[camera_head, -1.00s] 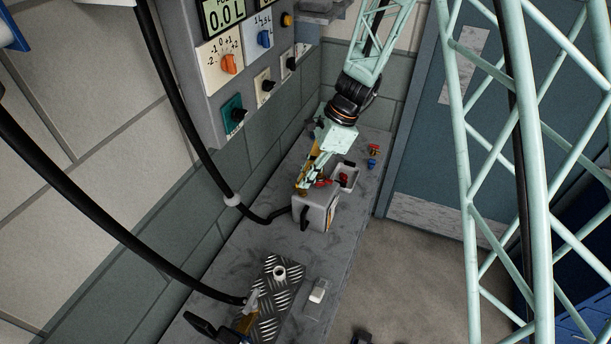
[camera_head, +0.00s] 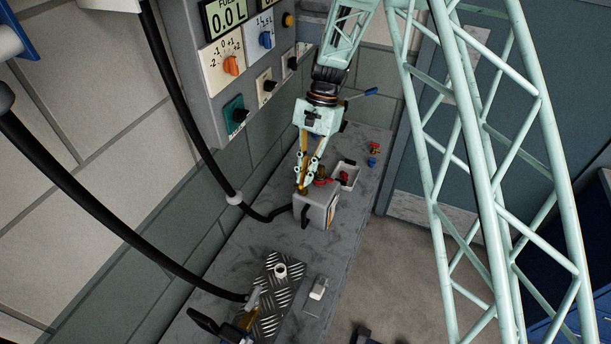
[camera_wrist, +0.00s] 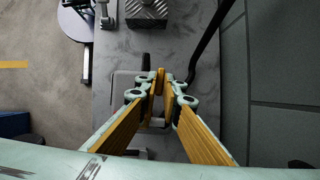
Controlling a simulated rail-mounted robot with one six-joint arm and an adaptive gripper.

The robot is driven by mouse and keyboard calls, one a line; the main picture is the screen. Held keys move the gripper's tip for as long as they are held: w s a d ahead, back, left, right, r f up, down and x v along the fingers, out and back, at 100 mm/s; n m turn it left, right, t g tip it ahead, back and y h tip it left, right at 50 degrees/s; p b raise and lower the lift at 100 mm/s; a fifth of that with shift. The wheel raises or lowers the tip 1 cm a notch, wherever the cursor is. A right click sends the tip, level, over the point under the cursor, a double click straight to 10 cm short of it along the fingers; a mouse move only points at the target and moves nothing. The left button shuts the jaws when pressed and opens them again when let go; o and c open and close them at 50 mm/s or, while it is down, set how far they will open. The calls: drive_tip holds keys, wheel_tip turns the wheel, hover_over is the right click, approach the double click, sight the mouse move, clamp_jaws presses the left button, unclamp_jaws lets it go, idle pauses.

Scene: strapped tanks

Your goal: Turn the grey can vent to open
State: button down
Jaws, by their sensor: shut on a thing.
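The grey can (camera_head: 325,211) stands on the grey bench, with a dark handle on its near side. My gripper (camera_head: 303,188) comes down from above, with its fingertips at the can's top, on the left part. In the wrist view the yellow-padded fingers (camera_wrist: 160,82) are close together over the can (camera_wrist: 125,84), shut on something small. I take this to be the can vent, but the fingers hide it and its turn angle cannot be read. A red part (camera_head: 320,182) shows just right of the fingers.
A small grey tray (camera_head: 354,180) stands behind the can. Small red (camera_head: 375,148) and blue (camera_head: 372,162) parts lie farther back. A black hose (camera_head: 262,217) runs left of the can. A tread plate (camera_head: 268,322) lies in front. The control panel (camera_head: 205,92) stands at left.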

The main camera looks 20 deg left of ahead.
drive_tip(key=shift+n, duration=0.4)
drive_tip(key=c, duration=2.8)
unclamp_jaws()
drive_tip(key=shift+w+r, duration=0.1)
drive_tip(key=shift+r, duration=0.05)
drive_tip(key=v, duration=1.1)
drive_tip(key=shift+w+a+r, duration=0.15)
drive_tip(key=shift+w+r, duration=0.1)
drive_tip(key=shift+r, duration=0.05)
